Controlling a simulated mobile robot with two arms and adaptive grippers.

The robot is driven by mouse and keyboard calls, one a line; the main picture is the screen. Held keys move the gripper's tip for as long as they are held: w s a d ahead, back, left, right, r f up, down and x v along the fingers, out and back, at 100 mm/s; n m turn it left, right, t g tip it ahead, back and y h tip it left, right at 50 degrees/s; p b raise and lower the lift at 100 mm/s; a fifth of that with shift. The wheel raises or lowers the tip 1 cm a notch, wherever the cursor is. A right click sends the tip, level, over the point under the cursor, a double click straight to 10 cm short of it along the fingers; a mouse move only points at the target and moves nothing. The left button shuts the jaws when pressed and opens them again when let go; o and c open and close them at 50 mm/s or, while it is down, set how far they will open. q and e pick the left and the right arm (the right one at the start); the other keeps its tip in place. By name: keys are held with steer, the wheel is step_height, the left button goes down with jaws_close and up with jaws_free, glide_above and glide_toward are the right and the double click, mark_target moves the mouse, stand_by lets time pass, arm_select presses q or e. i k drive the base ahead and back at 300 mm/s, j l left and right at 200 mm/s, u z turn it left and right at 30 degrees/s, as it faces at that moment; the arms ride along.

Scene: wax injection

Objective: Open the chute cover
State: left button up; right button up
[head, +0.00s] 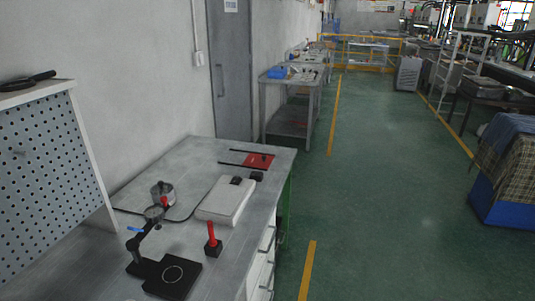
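I cannot make out a chute or a chute cover anywhere in the head view. Neither of my grippers shows in this view, and no part of my arms can be made out.
A grey workbench (218,258) at left holds a white box (225,202), a black stand (172,276), a red-handled tool (212,240), a metal pot (162,193) and a red piece (258,161). A perforated panel (45,165) rises beside it. The green floor (385,200) is clear.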

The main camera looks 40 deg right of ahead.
mark_target(254, 159)
steer(key=l, duration=1.2)
steer(key=i+l, duration=0.1)
steer(key=l, duration=1.1)
